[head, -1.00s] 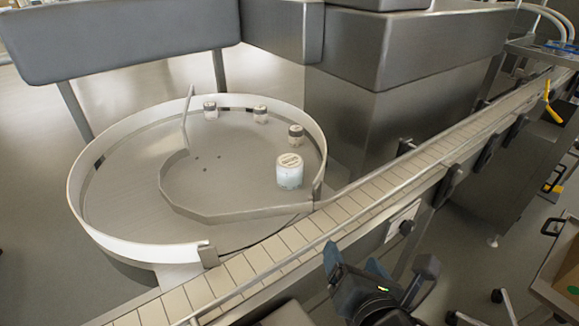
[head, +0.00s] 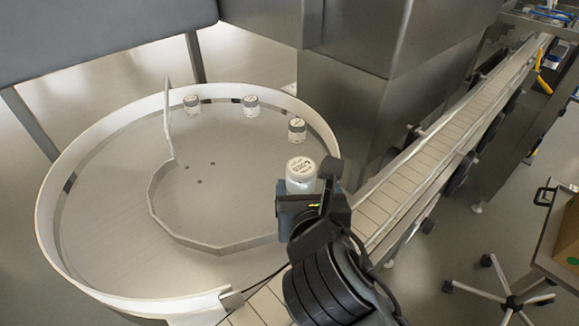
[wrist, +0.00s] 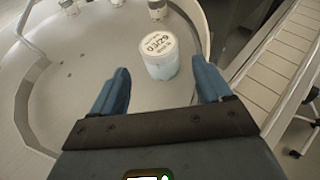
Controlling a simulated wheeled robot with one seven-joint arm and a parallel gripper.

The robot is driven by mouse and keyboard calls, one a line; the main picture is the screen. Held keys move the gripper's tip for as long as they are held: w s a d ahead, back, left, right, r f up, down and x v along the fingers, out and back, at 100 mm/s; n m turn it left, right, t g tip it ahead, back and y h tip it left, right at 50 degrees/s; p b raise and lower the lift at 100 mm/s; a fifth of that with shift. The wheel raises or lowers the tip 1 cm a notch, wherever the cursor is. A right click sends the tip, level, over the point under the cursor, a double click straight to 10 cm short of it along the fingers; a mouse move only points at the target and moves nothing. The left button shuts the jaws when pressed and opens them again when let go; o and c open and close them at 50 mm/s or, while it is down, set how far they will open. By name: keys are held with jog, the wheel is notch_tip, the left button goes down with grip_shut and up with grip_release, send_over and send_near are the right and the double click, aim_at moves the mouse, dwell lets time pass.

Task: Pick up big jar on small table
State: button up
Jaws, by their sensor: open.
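The big jar (head: 301,172) is white with a printed lid and stands upright on the round small table (head: 110,250), near its right side. In the head view my gripper and arm hide its lower part. In the wrist view the big jar (wrist: 159,56) is just beyond the fingertips, between their lines and apart from both. My gripper (wrist: 161,77) is open and empty, with its blue fingers spread. In the head view my gripper (head: 304,200) is in front of the jar, over the table's near right part.
Small jars (head: 192,104), (head: 251,106) and (head: 297,130) stand along the table's far rim. A raised rim (head: 50,200) and a curved inner guide rail (head: 200,245) bound the surface. A conveyor (head: 430,165) runs along the right. The table's left part is clear.

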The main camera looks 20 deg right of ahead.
aim_at(300, 167)
jog(key=x, duration=0.6)
jog(key=shift+w, duration=0.1)
jog(key=shift+p+x, duration=0.5)
jog(key=shift+x, duration=2.3)
jog(key=shift+a+f, duration=0.1)
jog(key=shift+f, duration=0.05)
jog(key=shift+c, duration=0.3)
jog(key=c, duration=0.8)
